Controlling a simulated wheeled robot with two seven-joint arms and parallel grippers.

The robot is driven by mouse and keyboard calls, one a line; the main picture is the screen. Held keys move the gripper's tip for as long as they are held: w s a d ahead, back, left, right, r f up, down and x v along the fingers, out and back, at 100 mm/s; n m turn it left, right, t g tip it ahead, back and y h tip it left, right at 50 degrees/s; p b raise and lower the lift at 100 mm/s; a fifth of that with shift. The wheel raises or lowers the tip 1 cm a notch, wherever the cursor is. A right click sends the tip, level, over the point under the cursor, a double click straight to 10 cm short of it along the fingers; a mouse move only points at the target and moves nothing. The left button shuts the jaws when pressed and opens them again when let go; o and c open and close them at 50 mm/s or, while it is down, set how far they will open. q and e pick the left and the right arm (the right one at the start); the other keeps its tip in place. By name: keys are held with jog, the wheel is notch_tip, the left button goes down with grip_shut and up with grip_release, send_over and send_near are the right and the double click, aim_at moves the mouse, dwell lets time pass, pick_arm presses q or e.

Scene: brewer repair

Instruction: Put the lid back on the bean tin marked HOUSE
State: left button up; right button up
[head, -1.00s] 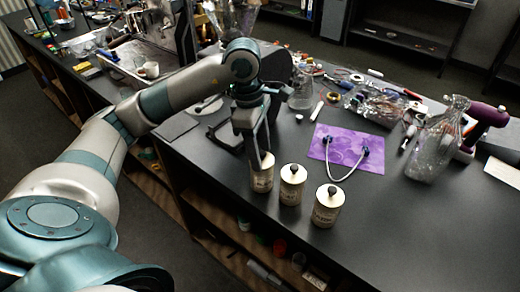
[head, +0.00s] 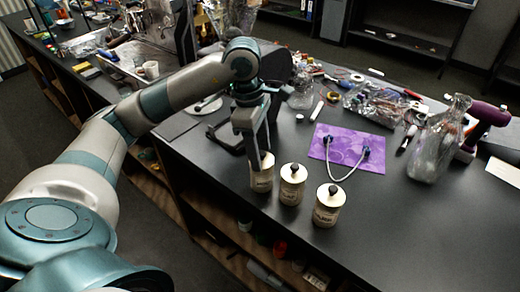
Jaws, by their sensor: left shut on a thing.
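Three cream tins with dark labels stand upright in a row near the table's front edge. The left tin (head: 262,181) has my left gripper (head: 263,156) right at its top. That gripper points down and is shut on the lid there; its fingers hide most of the lid and its knob, so I cannot tell how the lid sits on the rim. The middle tin (head: 292,190) and the right tin (head: 327,212) have lids on with dark knobs. The labels are too small to read surely, so I cannot tell which says HOUSE. My right gripper is not in view.
A purple mat (head: 338,146) with a grey hose (head: 345,172) lies behind the tins. A clear glass vessel (head: 432,145) and a purple tool (head: 487,122) stand to the right. Loose tools clutter the back. The table right of the tins is clear.

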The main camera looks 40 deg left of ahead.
pick_arm(q)
jog(key=shift+b, duration=0.35)
dwell(0.4)
dwell(0.3)
jog(key=o, duration=1.7)
jog(key=shift+c, duration=0.2)
jog(key=shift+r+p, duration=1.7)
jog(key=shift+r, duration=1.8)
grip_shut()
jog(key=shift+f+b, duration=1.4)
jog(key=shift+f, duration=0.05)
